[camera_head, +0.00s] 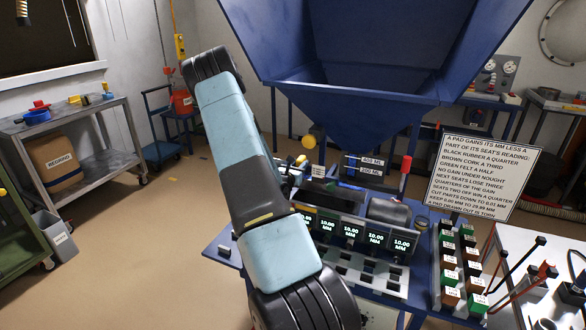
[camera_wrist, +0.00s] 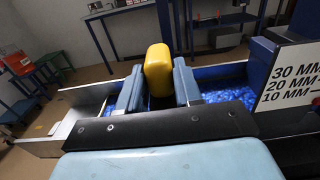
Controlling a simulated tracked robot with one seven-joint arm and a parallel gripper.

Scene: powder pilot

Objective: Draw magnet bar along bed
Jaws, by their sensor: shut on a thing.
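In the wrist view, my gripper (camera_wrist: 158,88) has its two grey-blue fingers closed on a yellow block (camera_wrist: 158,58), which looks like the grip of the magnet bar. The block stands upright between the fingers. What lies below the block is hidden by the fingers and the dark palm plate. The bed is a long metal trough (camera_wrist: 48,143) running left to right under the gripper. Blue granules (camera_wrist: 222,96) lie in it on the right and behind the fingers. In the head view, my arm hides the gripper and most of the bed.
A blue hopper (camera_head: 375,100) hangs above the bench. A sign board (camera_head: 484,172) and a rack of coloured pads (camera_head: 455,262) stand at the right. Several displays (camera_head: 351,231) read 10.00 MM. A steel bench (camera_head: 80,150) stands at the left, with open floor (camera_head: 150,240) between.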

